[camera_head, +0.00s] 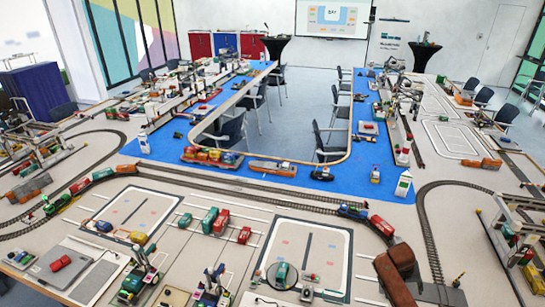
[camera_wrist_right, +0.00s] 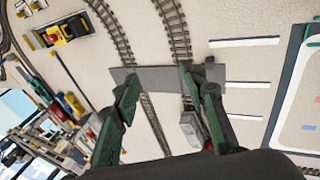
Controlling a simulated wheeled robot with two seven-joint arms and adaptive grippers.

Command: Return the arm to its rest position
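My right arm (camera_head: 398,272) reaches in from the bottom edge of the head view, at the lower right over the layout table. My left arm and gripper do not show in either view.
A curved track (camera_head: 429,222) runs just beyond the right gripper. A gantry crane (camera_head: 510,228) with train cars stands to its right. A dark locomotive and a red car (camera_head: 382,226) stand on track to the left. A yellow-black vehicle (camera_wrist_right: 62,31) shows in the wrist view.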

